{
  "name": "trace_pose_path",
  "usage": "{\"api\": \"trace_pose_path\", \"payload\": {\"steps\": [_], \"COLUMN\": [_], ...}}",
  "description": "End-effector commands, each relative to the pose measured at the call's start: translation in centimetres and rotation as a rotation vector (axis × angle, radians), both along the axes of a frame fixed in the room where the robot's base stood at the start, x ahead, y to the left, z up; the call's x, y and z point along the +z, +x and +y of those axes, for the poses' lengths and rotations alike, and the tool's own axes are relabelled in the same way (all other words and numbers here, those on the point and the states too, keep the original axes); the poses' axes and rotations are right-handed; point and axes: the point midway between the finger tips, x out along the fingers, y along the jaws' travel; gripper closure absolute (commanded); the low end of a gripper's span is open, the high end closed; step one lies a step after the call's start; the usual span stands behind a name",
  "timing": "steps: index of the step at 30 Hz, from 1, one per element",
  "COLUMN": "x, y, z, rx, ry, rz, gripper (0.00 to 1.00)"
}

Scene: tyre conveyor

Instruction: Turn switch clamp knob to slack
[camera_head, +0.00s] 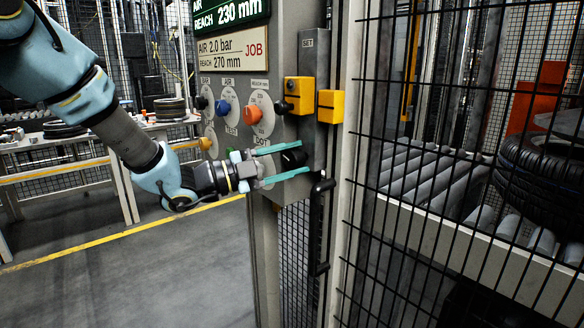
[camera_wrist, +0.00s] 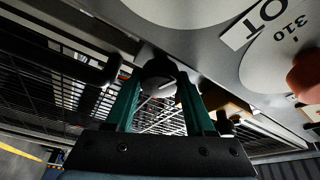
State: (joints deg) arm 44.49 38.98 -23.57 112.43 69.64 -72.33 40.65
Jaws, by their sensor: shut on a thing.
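My gripper (camera_head: 304,157) reaches the control panel (camera_head: 250,80) from the left in the head view. Its two green fingers are closed around a black knob (camera_head: 293,157) at the panel's lower right, below two yellow blocks. In the wrist view the fingers of my gripper (camera_wrist: 159,80) sit on either side of the same dark knob (camera_wrist: 158,70). The knob carries a pale line, seen slanted in the wrist view. The fingers hide part of it. I cannot read a label for this knob.
Close above are an orange knob (camera_head: 253,114), a blue knob (camera_head: 223,107) and yellow blocks (camera_head: 299,90). A black handle (camera_head: 321,225) hangs just below right. A wire mesh fence stands right, with a tyre (camera_head: 545,175) on rollers behind. Open floor lies at lower left.

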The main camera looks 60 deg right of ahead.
Motion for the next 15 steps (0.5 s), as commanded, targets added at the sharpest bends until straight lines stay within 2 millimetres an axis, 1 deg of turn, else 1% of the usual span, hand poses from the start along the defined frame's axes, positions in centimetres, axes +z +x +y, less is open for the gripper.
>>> {"api": "trace_pose_path", "payload": {"steps": [1, 7, 15], "x": [-0.51, -0.43, -0.39], "y": [0.09, 0.07, 0.03], "z": [0.09, 0.08, 0.07], "rx": [0.001, 0.001, 0.001], "ry": [0.012, 0.028, 0.033], "rz": [0.015, 0.060, 0.073], "gripper": [1.00, 1.00, 1.00]}}
